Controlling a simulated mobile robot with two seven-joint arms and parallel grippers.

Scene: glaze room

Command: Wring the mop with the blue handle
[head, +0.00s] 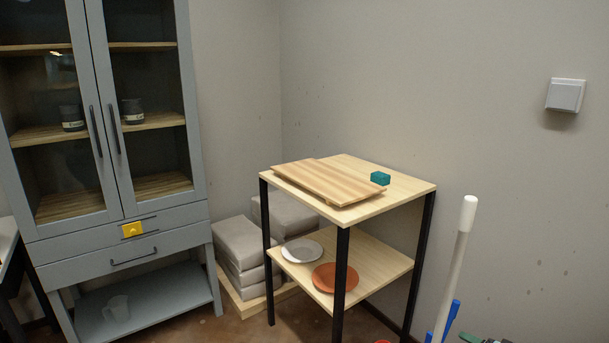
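A pale pole (458,255) with a white rounded end stands tilted near the right wall, at the lower right of the head view. Its lower part is cut off by the bottom edge. A blue part (451,316) shows beside the pole low down; I cannot tell whether it belongs to the pole or to another thing. No mop head and no wringer can be made out, and I cannot tell whether this pole is the mop. Neither of my grippers is in view.
A grey cabinet (200,150) stands left; grey bags (240,245) lie between.

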